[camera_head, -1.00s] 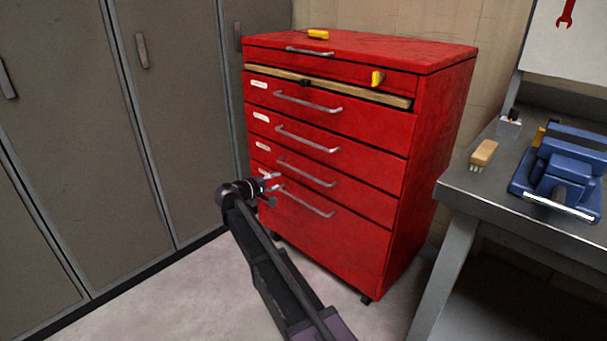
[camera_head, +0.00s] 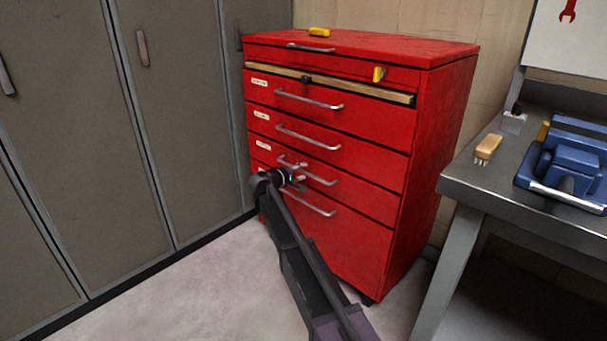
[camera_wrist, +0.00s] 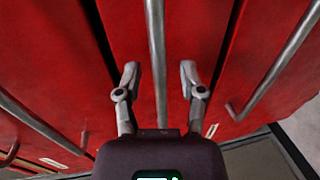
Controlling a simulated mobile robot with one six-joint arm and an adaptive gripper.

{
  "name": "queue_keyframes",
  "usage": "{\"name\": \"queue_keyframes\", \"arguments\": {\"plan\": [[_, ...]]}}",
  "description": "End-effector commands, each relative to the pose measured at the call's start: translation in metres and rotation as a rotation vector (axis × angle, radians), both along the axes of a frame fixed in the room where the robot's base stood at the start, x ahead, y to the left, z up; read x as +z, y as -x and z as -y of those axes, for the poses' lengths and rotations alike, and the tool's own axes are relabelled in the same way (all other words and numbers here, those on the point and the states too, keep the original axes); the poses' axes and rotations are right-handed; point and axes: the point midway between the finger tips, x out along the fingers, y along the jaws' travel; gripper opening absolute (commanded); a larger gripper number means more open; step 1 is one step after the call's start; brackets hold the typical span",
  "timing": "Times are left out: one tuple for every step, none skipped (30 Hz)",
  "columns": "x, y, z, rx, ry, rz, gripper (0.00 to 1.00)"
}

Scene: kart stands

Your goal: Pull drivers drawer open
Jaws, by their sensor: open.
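The red drawer cabinet (camera_head: 435,150) stands against the wall, with several shut drawers carrying bar handles and small white labels. The labels are too small to read, so I cannot tell which drawer is the drivers one. My gripper (camera_head: 297,170) is at the left part of the handle (camera_head: 322,180) second from the bottom. In the wrist view my gripper (camera_wrist: 158,76) is open, with one finger on each side of this handle (camera_wrist: 155,35). The fingers look apart from the bar. Handles of the drawers above (camera_wrist: 32,119) and below (camera_wrist: 278,68) flank it.
Grey lockers (camera_head: 165,110) stand close on the left. A workbench (camera_head: 470,190) with a blue vise (camera_head: 570,165) and a brush (camera_head: 488,147) is on the right. A yellow object (camera_head: 319,32) lies on the cabinet top. The floor (camera_head: 220,275) in front is clear.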

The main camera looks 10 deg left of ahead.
Motion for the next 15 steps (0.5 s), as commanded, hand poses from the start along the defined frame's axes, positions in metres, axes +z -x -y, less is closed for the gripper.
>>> {"name": "queue_keyframes", "arguments": {"plan": [[-0.0009, -0.0025, 0.0019, -0.001, 0.0, 0.0, 0.51], [-0.0011, -0.0033, 0.0027, -0.001, 0.0, 0.0, 0.51], [-0.0012, -0.004, 0.0034, -0.001, 0.0, 0.0, 0.51], [-0.0012, -0.0043, 0.0039, -0.001, 0.0, 0.0, 0.51], [-0.0011, -0.0046, 0.0041, -0.001, 0.0, 0.0, 0.51], [-0.0012, -0.0047, 0.0043, -0.001, 0.0, 0.0, 0.51], [-0.0011, -0.0048, 0.0043, -0.001, 0.0, 0.0, 0.51], [-0.0011, -0.0047, 0.0044, -0.001, 0.0, 0.0, 0.51], [-0.0011, -0.0047, 0.0044, -0.001, 0.0, 0.0, 0.51], [-0.0011, -0.0047, 0.0044, -0.001, 0.0, 0.0, 0.51], [-0.001, -0.0047, 0.0045, -0.001, 0.0, 0.0, 0.51], [-0.001, -0.0047, 0.0046, -0.001, 0.0, 0.0, 0.51], [-0.001, -0.0046, 0.0046, -0.001, 0.0, 0.0, 0.48], [-0.001, -0.0047, 0.0046, -0.001, 0.0, 0.0, 0.39], [-0.001, -0.0046, 0.0047, -0.001, 0.0, 0.0, 0.27]]}}
